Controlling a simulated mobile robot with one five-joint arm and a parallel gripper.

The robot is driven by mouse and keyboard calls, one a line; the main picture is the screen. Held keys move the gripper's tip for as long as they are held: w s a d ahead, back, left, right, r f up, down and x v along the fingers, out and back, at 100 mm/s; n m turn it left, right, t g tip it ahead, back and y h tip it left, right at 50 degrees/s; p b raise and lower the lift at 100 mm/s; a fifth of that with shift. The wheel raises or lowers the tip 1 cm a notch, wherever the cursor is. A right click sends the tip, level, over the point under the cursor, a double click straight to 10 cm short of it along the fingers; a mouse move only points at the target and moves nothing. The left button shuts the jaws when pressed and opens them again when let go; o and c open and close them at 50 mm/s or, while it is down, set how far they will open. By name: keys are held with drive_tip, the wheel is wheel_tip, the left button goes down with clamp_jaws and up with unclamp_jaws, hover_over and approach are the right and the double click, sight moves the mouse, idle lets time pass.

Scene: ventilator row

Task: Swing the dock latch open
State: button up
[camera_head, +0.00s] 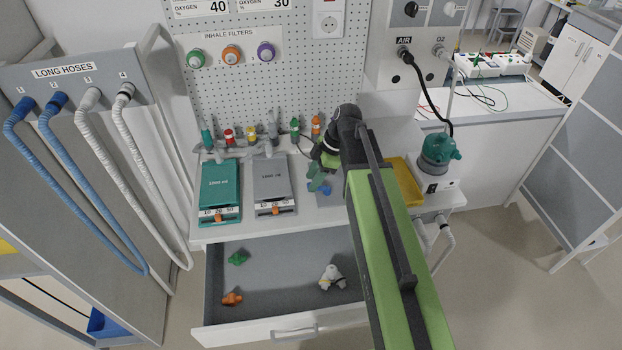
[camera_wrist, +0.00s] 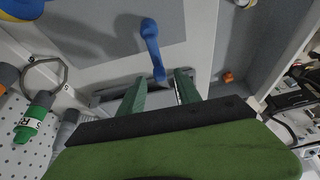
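A blue lever (camera_wrist: 152,48), which I take to be the dock latch, shows in the wrist view with its round end on a grey panel (camera_wrist: 105,35). Its narrow free end points down toward the gap between my fingers. In the head view, a small blue part (camera_head: 325,189) shows beside my gripper, partly hidden by it. My gripper (camera_head: 317,182) hangs low over the bench, right of the grey unit. In the wrist view, the two green fingers of my gripper (camera_wrist: 159,88) are apart, with the lever tip close to the gap. I cannot tell whether they touch it.
A teal unit (camera_head: 219,184) and a grey unit (camera_head: 272,180) stand left on the bench. A yellow tray (camera_head: 408,190) lies right, partly behind my arm. The open drawer (camera_head: 280,262) below holds small fittings. Upright coloured connectors line the pegboard (camera_head: 265,75) behind.

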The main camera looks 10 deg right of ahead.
drive_tip(key=p+v, duration=1.3)
drive_tip(key=v, duration=0.3)
drive_tip(key=shift+p, duration=0.4)
